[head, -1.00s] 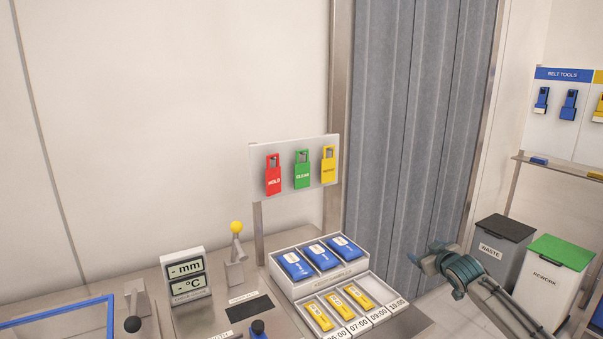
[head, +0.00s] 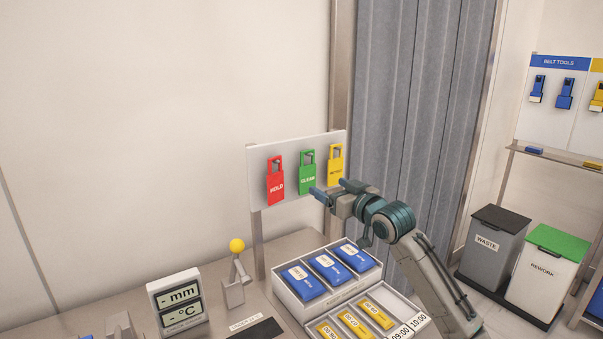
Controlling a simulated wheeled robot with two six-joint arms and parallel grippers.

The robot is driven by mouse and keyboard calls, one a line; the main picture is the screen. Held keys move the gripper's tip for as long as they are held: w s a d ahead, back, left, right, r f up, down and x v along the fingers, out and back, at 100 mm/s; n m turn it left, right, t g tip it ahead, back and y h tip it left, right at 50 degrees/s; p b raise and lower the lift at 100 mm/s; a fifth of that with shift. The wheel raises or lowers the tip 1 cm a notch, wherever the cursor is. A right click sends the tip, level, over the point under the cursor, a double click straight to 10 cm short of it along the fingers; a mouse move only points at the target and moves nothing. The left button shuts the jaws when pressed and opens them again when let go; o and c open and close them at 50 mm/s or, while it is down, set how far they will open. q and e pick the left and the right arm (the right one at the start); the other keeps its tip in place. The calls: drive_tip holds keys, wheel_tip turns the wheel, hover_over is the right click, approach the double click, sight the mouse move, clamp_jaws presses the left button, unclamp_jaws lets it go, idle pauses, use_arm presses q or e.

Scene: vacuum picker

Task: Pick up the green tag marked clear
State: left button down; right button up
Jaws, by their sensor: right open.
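The green tag marked CLEAR (head: 307,172) hangs in the middle of a white board, between the red HOLD tag (head: 276,182) and a yellow tag (head: 335,164). My right gripper (head: 328,189) is open and empty, just below and to the right of the green tag. Its fingertips look close to the tag's lower end; I cannot tell whether they touch it. My left gripper is not in view.
The tag board (head: 259,171) stands on posts at the back of the worktop. Below my right arm is a white box (head: 290,299) of blue packs, with yellow packs in front. A display (head: 180,303) and a yellow-knobbed lever (head: 237,246) stand to the left.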

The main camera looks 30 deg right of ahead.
sight(308, 175)
drive_tip(key=w, duration=0.1)
drive_tip(key=w+p, duration=0.1)
drive_tip(key=w, duration=0.2)
drive_tip(key=shift+w+a, duration=0.3)
drive_tip(key=shift+a, duration=0.1)
drive_tip(key=w+p, duration=0.3)
drive_tip(key=shift+w+a+r, duration=0.2)
drive_tip(key=shift+w+a, duration=0.05)
drive_tip(key=shift+w, duration=0.15)
drive_tip(key=shift+w+a+f, duration=0.1)
drive_tip(key=shift+w+f, duration=0.05)
drive_tip(key=shift+w, duration=0.3)
drive_tip(key=shift+s, duration=0.1)
drive_tip(key=c, duration=1.1)
